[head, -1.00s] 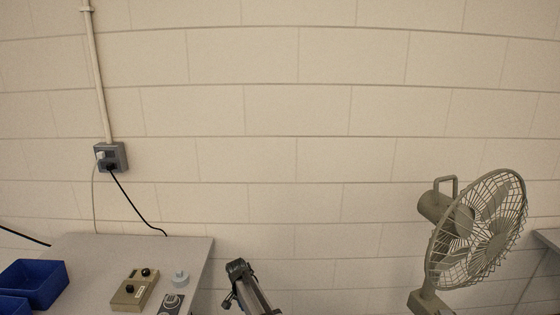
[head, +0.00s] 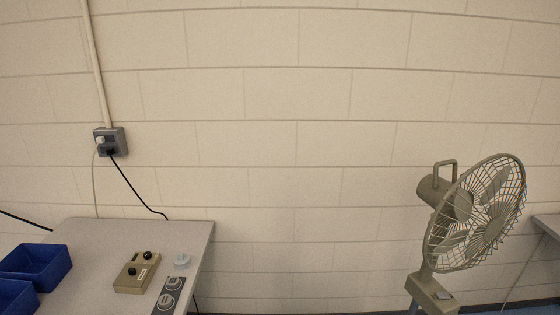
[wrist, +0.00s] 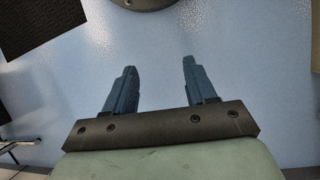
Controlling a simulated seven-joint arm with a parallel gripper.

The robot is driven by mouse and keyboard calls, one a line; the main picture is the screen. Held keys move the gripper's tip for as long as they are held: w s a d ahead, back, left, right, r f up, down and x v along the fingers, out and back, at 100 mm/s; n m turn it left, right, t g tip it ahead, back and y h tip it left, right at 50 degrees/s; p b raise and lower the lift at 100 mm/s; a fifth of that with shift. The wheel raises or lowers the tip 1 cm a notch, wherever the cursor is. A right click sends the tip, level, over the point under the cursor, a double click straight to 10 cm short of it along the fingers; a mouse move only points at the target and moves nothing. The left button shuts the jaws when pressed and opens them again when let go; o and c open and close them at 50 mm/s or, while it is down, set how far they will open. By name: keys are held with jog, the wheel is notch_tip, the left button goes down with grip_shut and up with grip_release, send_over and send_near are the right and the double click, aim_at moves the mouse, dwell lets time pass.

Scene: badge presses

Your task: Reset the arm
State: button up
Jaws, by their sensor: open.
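My gripper (wrist: 158,85) shows in the wrist view, with its two blue fingers spread apart and nothing between them. Below the fingers is a glossy blue floor (wrist: 155,55). In the head view no part of my arm or gripper is in sight.
A fan (head: 475,215) stands at the right. The middle before the wall is clear.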

jog(key=s+d+g, duration=0.1)
jog(key=s, duration=0.8)
jog(key=s+d+n+g+y, duration=0.1)
jog(key=s+d, duration=0.1)
jog(key=s, duration=0.6)
jog(key=shift+s+d, duration=0.3)
jog(key=shift+s, duration=0.1)
